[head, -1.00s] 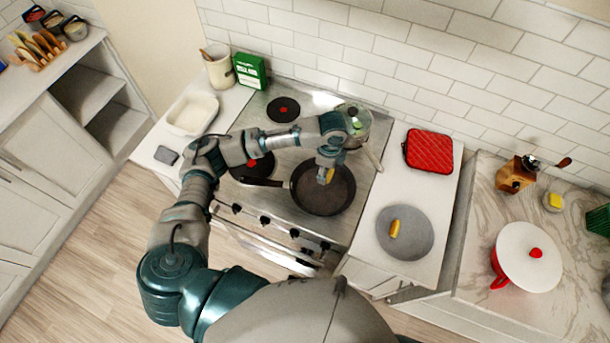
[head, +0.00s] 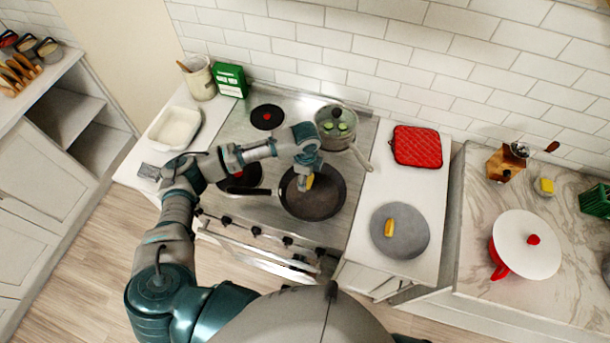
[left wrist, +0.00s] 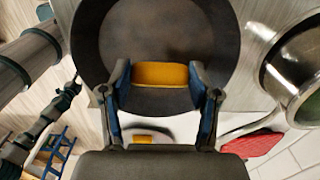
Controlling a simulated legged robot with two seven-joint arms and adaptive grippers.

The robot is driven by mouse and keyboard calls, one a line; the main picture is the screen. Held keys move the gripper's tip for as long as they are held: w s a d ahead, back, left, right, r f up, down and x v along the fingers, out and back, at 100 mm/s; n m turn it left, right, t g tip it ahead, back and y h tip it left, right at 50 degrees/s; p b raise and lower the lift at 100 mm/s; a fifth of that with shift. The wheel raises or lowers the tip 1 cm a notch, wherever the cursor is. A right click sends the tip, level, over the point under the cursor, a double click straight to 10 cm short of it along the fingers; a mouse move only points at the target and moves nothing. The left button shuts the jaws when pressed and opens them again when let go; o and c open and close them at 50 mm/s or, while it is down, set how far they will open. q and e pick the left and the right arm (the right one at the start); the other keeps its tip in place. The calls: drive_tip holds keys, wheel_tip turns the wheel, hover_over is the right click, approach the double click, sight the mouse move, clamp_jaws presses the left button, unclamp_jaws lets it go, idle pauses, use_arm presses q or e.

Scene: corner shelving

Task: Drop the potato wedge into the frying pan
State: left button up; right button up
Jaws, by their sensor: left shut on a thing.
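My left gripper (head: 307,181) is over the dark frying pan (head: 328,203) on the stove. In the left wrist view the gripper (left wrist: 160,85) is shut on a yellow potato wedge (left wrist: 161,74), held between its two fingers with the pan (left wrist: 160,28) behind it. The wedge also shows at the fingertips in the head view (head: 310,182). How high it is above the pan floor is hard to tell. A second yellow wedge (head: 389,228) lies on a grey round plate (head: 409,243) to the right of the stove. My right gripper is not in view.
A pot with a glass lid (head: 337,127) stands behind the pan, its handle pointing right. A red pot holder (head: 417,146) lies on the right counter. A white dish (head: 175,128) is left of the stove. A white-lidded red pot (head: 526,245) stands far right.

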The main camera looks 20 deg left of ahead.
use_arm(q)
drive_tip(key=shift+r, duration=0.1)
drive_tip(key=o, duration=0.9)
drive_tip(key=shift+d, duration=0.1)
drive_tip(key=shift+o, duration=0.2)
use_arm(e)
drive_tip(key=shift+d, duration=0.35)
use_arm(q)
wheel_tip(320, 180, up, 12)
